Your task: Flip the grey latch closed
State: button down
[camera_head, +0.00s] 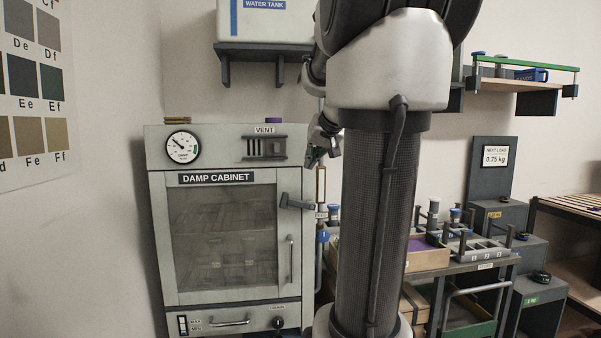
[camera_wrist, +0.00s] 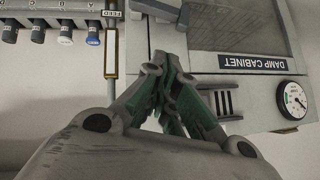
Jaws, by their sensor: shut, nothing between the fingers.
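The grey latch (camera_head: 297,202) sits at the upper right edge of the damp cabinet's door (camera_head: 222,240). In the head view its arm points right and slightly down from its pivot, past the door edge. Part of it shows at the top of the wrist view (camera_wrist: 162,11), where the cabinet appears upside down. My gripper (camera_head: 318,155) is above the latch and a little to its right, apart from it. In the wrist view my gripper's fingers (camera_wrist: 172,85) are drawn together, with nothing seen between them.
The damp cabinet (camera_head: 160,215) has a vent (camera_head: 265,147) and a dial gauge (camera_head: 183,146) above the door. A thin vertical pipe (camera_head: 320,190) runs just right of the latch. A shelf with a water tank (camera_head: 265,25) is above. My arm column hides part of the bench.

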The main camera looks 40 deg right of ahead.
send_over(298, 203)
jog(key=d, duration=0.1)
notch_tip(298, 203, down, 7)
jog(key=shift+w+r, duration=0.1)
jog(key=f, duration=0.3)
jog(key=shift+w+a, duration=0.15)
jog(key=shift+a, duration=0.2)
jog(key=shift+a+f, duration=0.1)
jog(key=shift+f, duration=0.2)
jog(key=shift+w+a+f, duration=0.45)
jog(key=shift+a+f, duration=0.25)
jog(key=shift+f, duration=0.15)
